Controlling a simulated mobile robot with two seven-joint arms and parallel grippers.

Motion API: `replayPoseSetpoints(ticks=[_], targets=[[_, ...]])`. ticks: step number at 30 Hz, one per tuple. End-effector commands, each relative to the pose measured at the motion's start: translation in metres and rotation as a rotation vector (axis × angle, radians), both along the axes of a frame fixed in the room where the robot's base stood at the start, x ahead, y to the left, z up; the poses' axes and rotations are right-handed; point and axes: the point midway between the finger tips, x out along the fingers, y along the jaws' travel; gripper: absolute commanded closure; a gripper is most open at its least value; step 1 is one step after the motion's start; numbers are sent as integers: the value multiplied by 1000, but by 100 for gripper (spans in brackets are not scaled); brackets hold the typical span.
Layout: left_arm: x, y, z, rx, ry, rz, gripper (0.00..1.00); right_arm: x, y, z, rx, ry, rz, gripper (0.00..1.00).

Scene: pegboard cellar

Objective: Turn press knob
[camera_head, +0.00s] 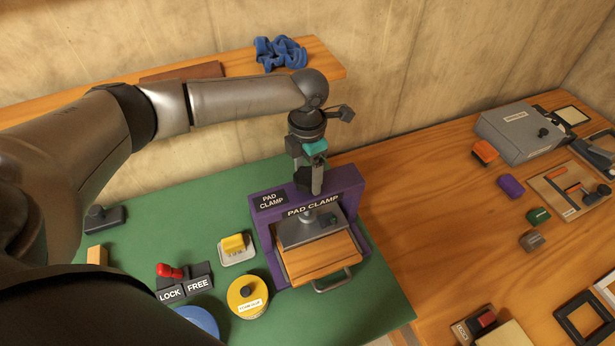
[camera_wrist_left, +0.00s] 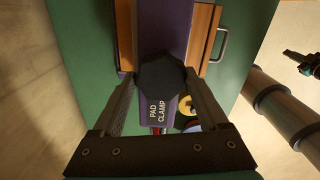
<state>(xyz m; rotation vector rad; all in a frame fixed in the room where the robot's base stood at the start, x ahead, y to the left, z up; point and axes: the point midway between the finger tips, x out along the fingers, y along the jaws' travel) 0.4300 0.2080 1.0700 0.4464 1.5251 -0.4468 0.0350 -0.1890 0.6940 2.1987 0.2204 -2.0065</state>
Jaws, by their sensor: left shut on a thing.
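The press (camera_head: 361,190) is a purple frame labelled PAD CLAMP, standing on a green mat. A grey plate (camera_head: 305,232) sits under its crossbar, above an orange-brown wooden board (camera_head: 322,262) with a metal handle. My left gripper (camera_head: 315,188) points down at the top of the crossbar. In the left wrist view the dark, many-sided press knob (camera_wrist_left: 162,78) lies between the two fingers of my left gripper (camera_wrist_left: 163,92), which is shut on it. The knob is mostly hidden by the gripper in the head view. My right gripper is not in view.
A red-knobbed lever (camera_head: 169,271) stands by the LOCK and FREE labels (camera_head: 198,283). A yellow round tin (camera_head: 246,297) and a yellow block (camera_head: 234,243) on a pale dish are left of the press. A grey box (camera_head: 515,135) and several small blocks occupy the right bench.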

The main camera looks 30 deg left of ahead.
Motion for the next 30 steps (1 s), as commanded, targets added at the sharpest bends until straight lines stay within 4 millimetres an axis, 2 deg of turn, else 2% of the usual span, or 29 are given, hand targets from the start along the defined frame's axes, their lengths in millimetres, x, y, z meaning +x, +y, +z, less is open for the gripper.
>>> replayPoseSetpoints(ticks=[16, 17, 22, 30], targets=[[2, 0, 3, -2, -6, -20, 79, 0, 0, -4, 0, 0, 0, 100], [2, 0, 3, -2, -6, -20, 20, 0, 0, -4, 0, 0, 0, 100], [1, 0, 2, -1, -4, -20, 1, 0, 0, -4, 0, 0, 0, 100], [1, 0, 2, 0, -2, -20, 0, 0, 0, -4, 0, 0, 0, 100]])
